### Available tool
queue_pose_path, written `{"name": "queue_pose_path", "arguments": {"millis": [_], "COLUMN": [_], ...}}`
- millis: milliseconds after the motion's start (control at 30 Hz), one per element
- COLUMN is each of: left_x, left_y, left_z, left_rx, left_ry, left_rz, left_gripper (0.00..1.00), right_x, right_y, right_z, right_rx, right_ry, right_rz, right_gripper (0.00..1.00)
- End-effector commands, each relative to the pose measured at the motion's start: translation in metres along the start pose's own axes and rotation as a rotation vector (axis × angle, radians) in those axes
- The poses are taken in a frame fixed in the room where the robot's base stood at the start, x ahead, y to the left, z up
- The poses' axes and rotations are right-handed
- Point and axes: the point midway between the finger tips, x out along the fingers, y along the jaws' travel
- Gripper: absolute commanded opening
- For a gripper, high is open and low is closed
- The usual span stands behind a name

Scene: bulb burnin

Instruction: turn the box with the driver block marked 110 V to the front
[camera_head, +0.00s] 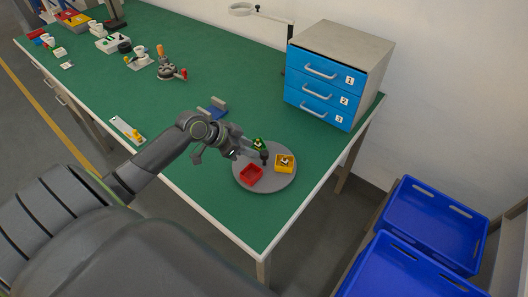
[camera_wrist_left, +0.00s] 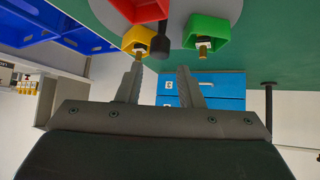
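A round grey turntable (camera_head: 270,188) lies near the bench's front corner, bearing a red box (camera_head: 251,175), a yellow box (camera_head: 284,163) and a green box (camera_head: 259,144). The yellow box (camera_wrist_left: 139,40) and green box (camera_wrist_left: 206,33) each hold a small part with a brass-coloured end. The red box (camera_wrist_left: 140,10) shows only partly in the wrist view. A dark upright peg (camera_wrist_left: 163,42) stands between the boxes. No 110 V mark is legible. My left gripper (camera_head: 232,153) is at the turntable's left side; its fingers (camera_wrist_left: 160,82) are apart and empty. My right gripper is out of view.
A cabinet with blue drawers (camera_head: 320,90) stands behind the turntable. Blue crates (camera_head: 432,225) are at the right, off the bench. A small grey-blue stand (camera_head: 214,108) and a white tray (camera_head: 127,130) lie left of the turntable. The green bench top between is mostly clear.

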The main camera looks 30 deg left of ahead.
Motion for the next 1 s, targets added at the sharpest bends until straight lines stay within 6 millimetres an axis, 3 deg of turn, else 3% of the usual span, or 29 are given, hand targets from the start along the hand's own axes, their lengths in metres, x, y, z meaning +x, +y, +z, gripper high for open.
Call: {"name": "queue_pose_path", "arguments": {"millis": [200, 433, 867, 1000], "left_x": [0.035, 0.062, 0.071, 0.071], "left_y": [0.001, 0.001, 0.001, 0.001], "left_z": [-0.002, 0.0, 0.0, 0.0], "left_rx": [-0.004, -0.001, 0.002, 0.001], "left_ry": [0.002, -0.001, -0.001, -0.001], "left_rz": [0.003, 0.001, 0.001, 0.001], "left_gripper": [0.34, 0.34, 0.34, 0.17], "right_x": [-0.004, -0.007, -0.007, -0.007], "right_y": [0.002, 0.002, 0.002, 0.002], "right_z": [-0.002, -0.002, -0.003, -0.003], "right_rx": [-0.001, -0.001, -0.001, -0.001], "right_ry": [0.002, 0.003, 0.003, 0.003], "right_rz": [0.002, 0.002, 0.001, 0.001], "right_gripper": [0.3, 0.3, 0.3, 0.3]}}
